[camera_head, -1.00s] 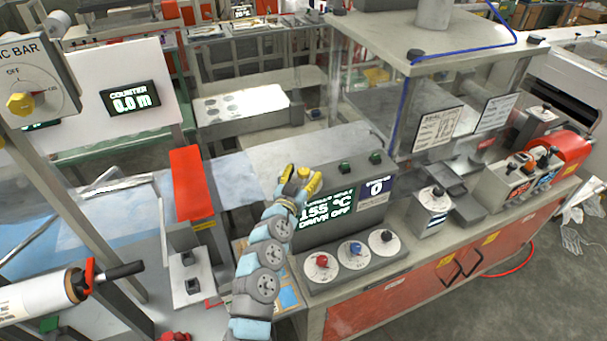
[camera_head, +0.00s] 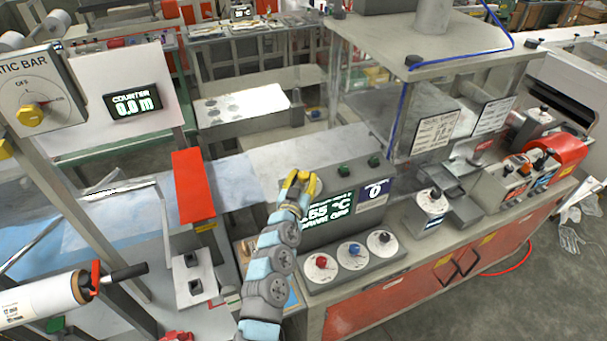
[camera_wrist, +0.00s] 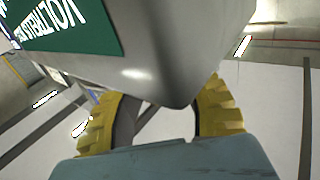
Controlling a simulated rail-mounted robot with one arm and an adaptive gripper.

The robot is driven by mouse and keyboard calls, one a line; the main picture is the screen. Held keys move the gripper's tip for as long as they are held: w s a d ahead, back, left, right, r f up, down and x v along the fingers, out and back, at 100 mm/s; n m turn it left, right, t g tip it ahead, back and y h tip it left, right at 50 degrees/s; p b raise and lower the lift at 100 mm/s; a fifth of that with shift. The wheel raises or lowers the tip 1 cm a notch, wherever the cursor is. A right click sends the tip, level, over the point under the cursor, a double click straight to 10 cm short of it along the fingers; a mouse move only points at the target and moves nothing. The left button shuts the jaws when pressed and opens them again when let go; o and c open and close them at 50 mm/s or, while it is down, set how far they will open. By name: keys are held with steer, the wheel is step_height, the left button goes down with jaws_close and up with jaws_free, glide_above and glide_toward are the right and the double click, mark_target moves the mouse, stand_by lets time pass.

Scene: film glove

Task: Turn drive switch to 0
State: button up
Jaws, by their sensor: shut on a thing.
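In the wrist view both yellow fingers of my gripper (camera_wrist: 162,115) show, with the console's grey casing (camera_wrist: 170,60) in front; the knob is hidden there. The console's green display (camera_head: 328,217) shows a temperature and a drive line, partly covered by my gripper and hard to read.
A panel with red, blue and black knobs (camera_head: 351,257) lies below. A red block (camera_head: 190,190) stands to the left. A clear-walled enclosure (camera_head: 430,95) rises on the right.

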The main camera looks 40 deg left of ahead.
steer(key=o, duration=1.2)
steer(key=shift+s, duration=0.1)
steer(key=shift+v, duration=0.9)
steer(key=v, duration=1)
